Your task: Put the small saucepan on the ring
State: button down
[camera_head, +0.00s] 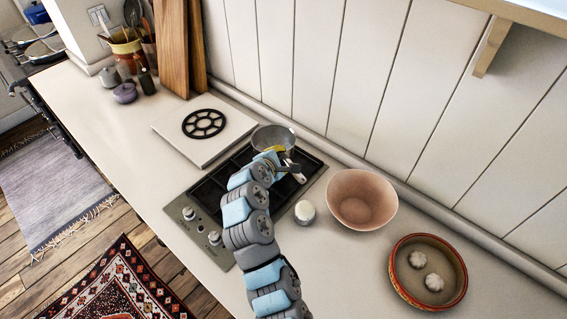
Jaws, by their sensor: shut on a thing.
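The small grey saucepan (271,137) is at the back of the hob, near the wall. Its pale handle points toward the front right. My gripper (288,166) is at the saucepan's near right side and is shut on it at the handle; my arm hides part of the grip. The hob (225,256) has a steel front with knobs and dark grates (212,190). My arm covers much of its middle, so its rings are not clear. I cannot tell whether the saucepan touches the grate. A black spoked round trivet (203,124) lies on a pale board (174,143) left of the hob.
A white lidded pot (305,212), a pink bowl (361,199) and an orange-rimmed dish (397,283) with two pale lumps stand right of the hob. Wooden boards (173,45) lean on the wall. Small pots (125,93) stand far left. The front left worktop is clear.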

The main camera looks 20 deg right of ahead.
aim_at(284, 157)
jog(key=shift+w+d+f, duration=0.35)
jog(key=shift+w+f, duration=0.2)
jog(key=shift+f, duration=0.15)
jog(key=shift+w+d+f, duration=0.35)
jog(key=shift+w+f, duration=0.15)
jog(key=shift+f, duration=1.65)
jog(key=shift+f, duration=0.15)
jog(key=c, duration=1)
grip_release()
jog(key=shift+a+r, duration=0.1)
jog(key=shift+r, duration=0.1)
jog(key=v, duration=1.1)
jog(key=shift+s+a, duration=0.25)
jog(key=shift+s, duration=0.05)
jog(key=shift+r, duration=0.1)
